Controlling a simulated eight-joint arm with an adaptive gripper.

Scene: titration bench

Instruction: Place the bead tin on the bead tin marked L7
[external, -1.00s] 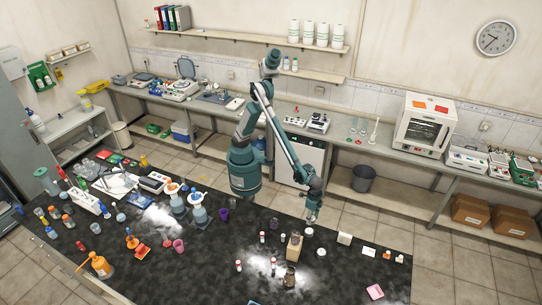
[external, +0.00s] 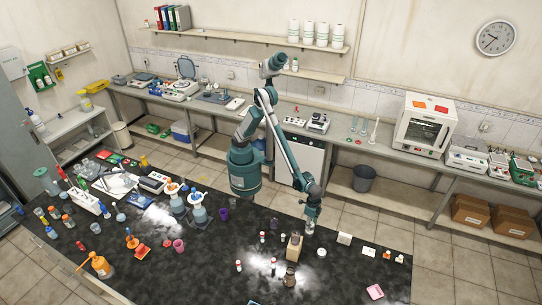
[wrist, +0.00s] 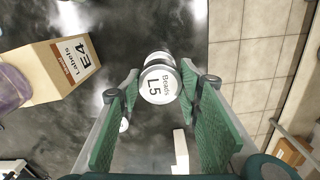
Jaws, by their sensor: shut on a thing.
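A round white bead tin (wrist: 158,86) marked "Beads L5" sits between the fingers of my gripper (wrist: 158,92) in the wrist view. The fingers are shut on its sides. In the external view my gripper (external: 311,222) is low over the bench's back edge, and the tin is mostly hidden under it. Another small round white tin (external: 322,252) lies in front of it, a little to the right. A small white round thing (wrist: 124,124) shows beside the left finger in the wrist view; its marking cannot be read. No L7 marking is readable.
A tan label box (external: 294,247) marked E4 stands to the left of my gripper. Small red and white bottles (external: 239,265) and a brown jar (external: 289,278) stand nearer the front. The bench edge is close behind.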

